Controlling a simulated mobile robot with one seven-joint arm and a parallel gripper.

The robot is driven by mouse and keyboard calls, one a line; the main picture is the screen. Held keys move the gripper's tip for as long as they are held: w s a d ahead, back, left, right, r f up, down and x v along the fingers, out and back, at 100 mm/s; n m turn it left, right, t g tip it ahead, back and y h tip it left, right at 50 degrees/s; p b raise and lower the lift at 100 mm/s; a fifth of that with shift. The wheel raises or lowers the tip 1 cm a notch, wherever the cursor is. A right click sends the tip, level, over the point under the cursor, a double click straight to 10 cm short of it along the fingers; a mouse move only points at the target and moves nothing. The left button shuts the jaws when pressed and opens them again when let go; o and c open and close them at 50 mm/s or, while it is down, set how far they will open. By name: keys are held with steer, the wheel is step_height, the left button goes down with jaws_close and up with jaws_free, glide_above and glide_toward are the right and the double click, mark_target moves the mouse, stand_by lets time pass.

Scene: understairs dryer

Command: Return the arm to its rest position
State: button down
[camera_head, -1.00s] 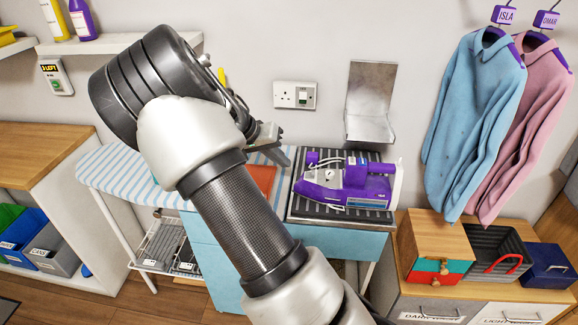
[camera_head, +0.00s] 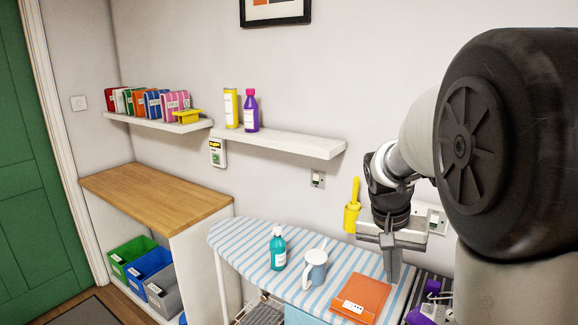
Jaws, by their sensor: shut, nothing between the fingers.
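My gripper (camera_head: 391,268) hangs pointing down at the right of the view, above the back right part of the striped ironing board (camera_head: 240,238). Its fingers are together with nothing between them. My arm fills the right side and hides much of what lies behind it. An orange flat item (camera_head: 360,297) with a white label lies on the board just below and left of the fingers. I cannot tell how far above the board the fingertips are.
A teal bottle (camera_head: 277,248) and a white-and-blue jug (camera_head: 315,268) stand on the board. The purple iron (camera_head: 427,312) is partly hidden at lower right. A yellow holder (camera_head: 352,208) is on the wall. A wooden counter (camera_head: 155,196) stands left, clear on top.

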steer(key=s+a+r+n+t+y+p, duration=0.1)
steer(key=s+a+r+n+t+p, duration=0.1)
steer(key=s+r, duration=0.5)
steer(key=s+a+r+n+t+y+p, duration=0.1)
steer(key=s+a+r, duration=0.5)
steer(key=s, duration=0.6)
steer(key=r+n+t+p, duration=0.1)
steer(key=n+p, duration=0.1)
steer(key=n, duration=0.1)
steer(key=shift+a+y+p, duration=0.3)
steer(key=shift+p, duration=0.05)
steer(key=shift+s, duration=0.1)
